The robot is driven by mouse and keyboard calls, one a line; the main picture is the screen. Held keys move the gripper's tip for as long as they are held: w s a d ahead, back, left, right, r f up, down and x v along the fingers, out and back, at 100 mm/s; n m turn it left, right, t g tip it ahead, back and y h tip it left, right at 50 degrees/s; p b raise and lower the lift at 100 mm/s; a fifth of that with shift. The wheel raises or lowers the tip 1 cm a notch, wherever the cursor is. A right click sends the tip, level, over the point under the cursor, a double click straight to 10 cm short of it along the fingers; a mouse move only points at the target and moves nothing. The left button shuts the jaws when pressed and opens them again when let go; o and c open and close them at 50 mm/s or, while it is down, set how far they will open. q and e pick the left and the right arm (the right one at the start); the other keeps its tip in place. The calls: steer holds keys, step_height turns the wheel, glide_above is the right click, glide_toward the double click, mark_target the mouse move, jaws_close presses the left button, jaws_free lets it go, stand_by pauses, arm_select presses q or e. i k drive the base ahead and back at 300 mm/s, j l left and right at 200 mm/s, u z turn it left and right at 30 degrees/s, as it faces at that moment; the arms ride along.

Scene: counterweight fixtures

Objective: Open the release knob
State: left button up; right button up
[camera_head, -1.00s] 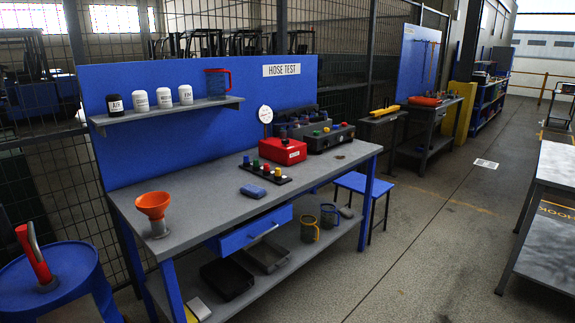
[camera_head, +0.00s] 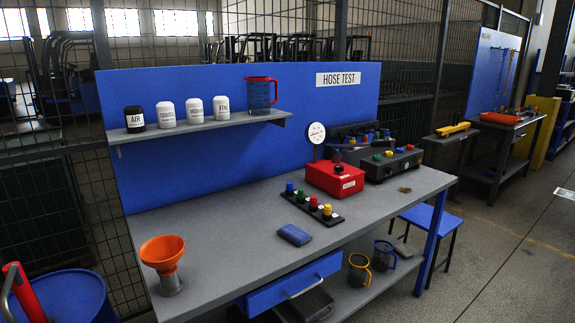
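A red box (camera_head: 335,180) with a dark round knob (camera_head: 338,168) on top and a small white label sits on the grey workbench, right of its middle. I cannot tell whether this is the release knob. Behind and right of it, a dark grey box (camera_head: 393,164) carries several coloured knobs. A black strip (camera_head: 312,208) with blue, green, red and yellow knobs lies in front of the red box. Neither of my grippers is in view.
The workbench (camera_head: 225,228) has an orange funnel (camera_head: 162,255), a blue block (camera_head: 294,234) and a partly open blue drawer (camera_head: 290,287). A shelf (camera_head: 200,128) holds several jars and a red-rimmed jug (camera_head: 261,95). A blue stool (camera_head: 432,219) stands right; a blue drum (camera_head: 68,296) stands left.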

mark_target(339, 169)
steer(key=i+l+u, duration=0.15)
steer(key=l+u, duration=0.25)
steer(key=i+l+u, duration=0.1)
steer(key=l+u, duration=0.15)
steer(key=u, duration=0.2)
steer(key=l+u, duration=0.8)
